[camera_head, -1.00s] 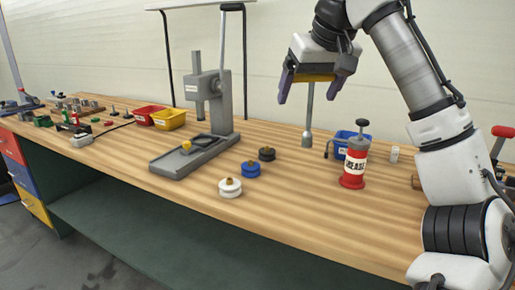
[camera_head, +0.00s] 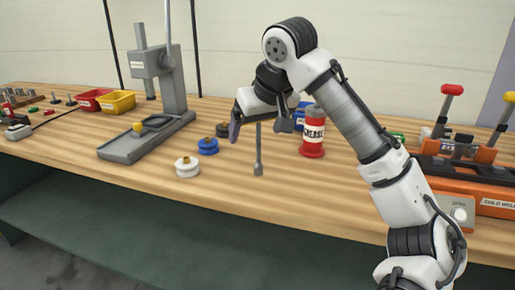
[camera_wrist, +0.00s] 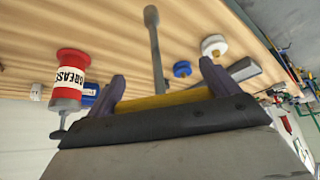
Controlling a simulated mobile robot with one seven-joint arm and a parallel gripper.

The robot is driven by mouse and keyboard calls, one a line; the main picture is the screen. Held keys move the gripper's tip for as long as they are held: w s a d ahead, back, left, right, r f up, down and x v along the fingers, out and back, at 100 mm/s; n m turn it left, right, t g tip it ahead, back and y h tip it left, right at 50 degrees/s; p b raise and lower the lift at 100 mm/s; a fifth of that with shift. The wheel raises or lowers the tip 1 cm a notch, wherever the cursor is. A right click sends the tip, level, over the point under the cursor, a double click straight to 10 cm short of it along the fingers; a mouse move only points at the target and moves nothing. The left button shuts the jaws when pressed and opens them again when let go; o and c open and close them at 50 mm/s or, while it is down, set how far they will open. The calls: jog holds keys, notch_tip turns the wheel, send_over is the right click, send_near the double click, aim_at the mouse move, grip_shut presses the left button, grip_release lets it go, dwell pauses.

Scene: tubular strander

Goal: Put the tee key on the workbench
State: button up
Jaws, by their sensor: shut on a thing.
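The tee key (camera_head: 258,150) is a grey rod with a thicker socket at its lower end. It hangs upright from my gripper (camera_head: 259,127), which is shut on its upper end. In the wrist view the rod of the tee key (camera_wrist: 157,55) runs away from between the fingertips of my gripper (camera_wrist: 165,85), where a yellow bar spans the fingers. The workbench (camera_head: 225,190) has a striped wooden top. The key's socket is over this top, right of the white spool; whether it touches the wood I cannot tell.
A white spool (camera_head: 187,167) and a blue spool (camera_head: 208,146) stand left of the key. A red grease can (camera_head: 313,135) stands to the right. A grey press (camera_head: 150,140) is at left, an orange cold welder (camera_head: 480,185) at right. The bench front is clear.

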aim_at(260, 141)
jog(key=shift+f, duration=2.2)
jog(key=o, duration=0.9)
jog(key=shift+f, duration=0.1)
jog(key=shift+c, duration=0.2)
jog(key=v, duration=1.2)
